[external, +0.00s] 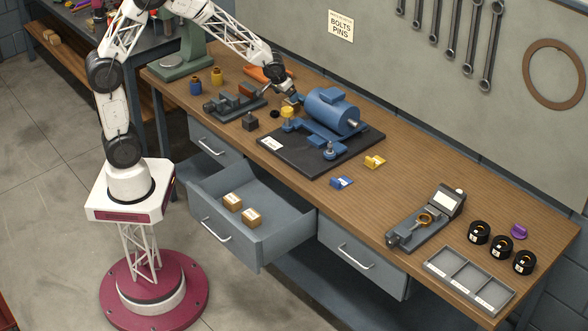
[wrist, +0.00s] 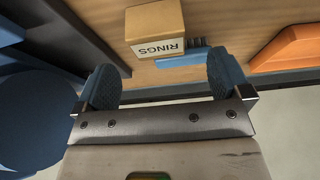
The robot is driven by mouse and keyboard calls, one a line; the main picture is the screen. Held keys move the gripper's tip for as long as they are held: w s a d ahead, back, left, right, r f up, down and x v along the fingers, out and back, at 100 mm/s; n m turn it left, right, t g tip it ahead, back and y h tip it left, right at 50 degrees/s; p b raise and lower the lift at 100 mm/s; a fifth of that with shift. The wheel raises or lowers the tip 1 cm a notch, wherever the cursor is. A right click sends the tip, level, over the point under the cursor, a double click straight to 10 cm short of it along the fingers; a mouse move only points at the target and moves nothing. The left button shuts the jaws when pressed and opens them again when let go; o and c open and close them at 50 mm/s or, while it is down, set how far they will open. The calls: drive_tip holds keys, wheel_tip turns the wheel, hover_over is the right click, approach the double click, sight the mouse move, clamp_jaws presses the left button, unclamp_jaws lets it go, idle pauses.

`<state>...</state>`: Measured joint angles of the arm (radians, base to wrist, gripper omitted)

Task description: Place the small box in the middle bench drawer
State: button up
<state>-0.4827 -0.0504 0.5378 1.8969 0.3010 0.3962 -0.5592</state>
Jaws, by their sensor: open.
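A small tan box (wrist: 155,20) with a white RINGS label stands on the bench in the wrist view, beyond and between my fingertips.
The blue motor (external: 330,110) on a black plate stands close to the right of my gripper. An orange tray (external: 267,73) lies behind it, and a small vise (external: 236,103) to the left. The drawer has bare floor around its boxes.

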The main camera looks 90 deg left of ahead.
drive_tip(key=shift+a+f, duration=0.1)
drive_tip(key=shift+f, duration=0.15)
drive_tip(key=shift+w+f, duration=0.1)
drive_tip(key=shift+x, duration=2.55)
drive_tip(key=shift+w, duration=0.15)
drive_tip(key=shift+c, duration=0.2)
drive_tip(key=c, duration=1.2)
drive_tip(key=shift+r, duration=5.1)
